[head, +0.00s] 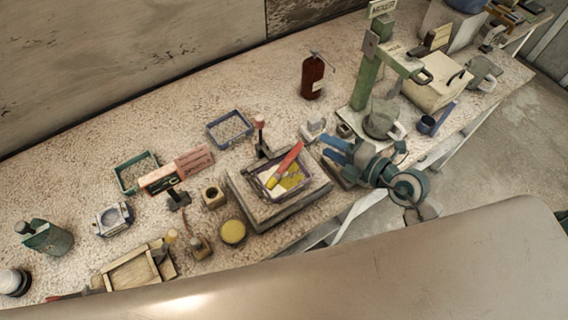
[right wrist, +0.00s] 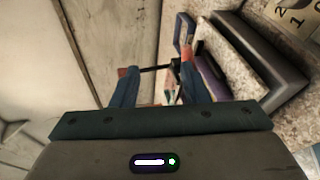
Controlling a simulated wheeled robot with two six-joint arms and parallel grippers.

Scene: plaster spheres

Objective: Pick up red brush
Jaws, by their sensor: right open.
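The red brush (head: 286,163) lies tilted across a purple-rimmed tray (head: 258,186) holding yellow and white material. The tray sits on a grey slab (head: 262,218) on the table. My right gripper (head: 328,149) is open, with its blue fingers just right of the brush's upper end and apart from it in the head view. In the right wrist view, the open fingers (right wrist: 157,85) have a dark rod and reddish patches near their tips; I cannot tell whether one patch is the brush. My left gripper is not in view.
A dark upright tool with a salmon top (head: 259,136) stands behind the tray. A small white object (head: 313,130) is near my right fingers. A green press (head: 365,70) stands at the back right. A round yellow tin (head: 232,232) sits front left of the slab.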

